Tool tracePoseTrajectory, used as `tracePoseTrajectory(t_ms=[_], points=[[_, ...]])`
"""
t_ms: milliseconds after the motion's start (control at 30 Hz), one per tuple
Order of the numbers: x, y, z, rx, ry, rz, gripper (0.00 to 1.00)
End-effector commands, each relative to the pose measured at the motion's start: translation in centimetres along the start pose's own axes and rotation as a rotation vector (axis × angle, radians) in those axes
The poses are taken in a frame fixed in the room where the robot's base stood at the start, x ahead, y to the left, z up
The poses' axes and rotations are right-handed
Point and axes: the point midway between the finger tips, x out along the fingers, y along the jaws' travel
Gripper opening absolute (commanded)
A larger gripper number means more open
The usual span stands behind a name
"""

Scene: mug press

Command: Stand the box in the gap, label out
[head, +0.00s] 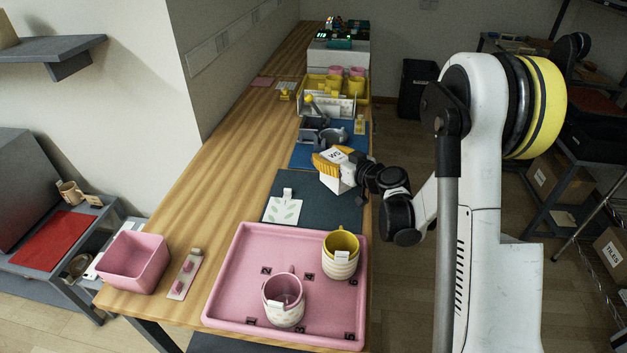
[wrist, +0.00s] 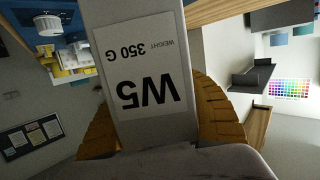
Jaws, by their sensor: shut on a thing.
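The box (head: 333,182) is white, with a white label reading W5 on its upper side. My gripper (head: 336,162) has its yellow fingers shut on it, above the dark blue mat (head: 310,203). In the wrist view the box (wrist: 137,15) fills the middle, its label (wrist: 145,75) reading "W5" and "WEIGHT 350 G" upside down, with ribbed yellow fingers on both sides. Farther back, a yellow tray (head: 363,100) has several white pieces (head: 327,103) at its front. I cannot make out a gap there.
A grey press-like device (head: 322,134) stands on a blue mat behind my gripper. In front lies a pink tray (head: 236,285) with two mugs, (head: 284,300) and (head: 340,254). A pink bin (head: 135,262) stands at left.

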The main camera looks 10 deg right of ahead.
Motion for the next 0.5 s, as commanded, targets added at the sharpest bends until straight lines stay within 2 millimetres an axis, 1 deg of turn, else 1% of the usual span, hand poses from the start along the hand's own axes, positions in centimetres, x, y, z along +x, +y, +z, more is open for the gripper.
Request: tracePoseTrajectory(t_ms=[33,67,200,333,500], points=[[0.7,-0.9,0.8,0.000,0.001,-0.003,0.00],[1.0,-1.4,0.9,0.001,0.001,-0.003,0.00],[1.8,-2.4,1.4,0.000,0.000,-0.001,0.00],[2.1,-2.5,2.0,0.001,0.001,0.002,0.00],[2.7,-2.5,4.8,0.001,0.001,0.001,0.00]])
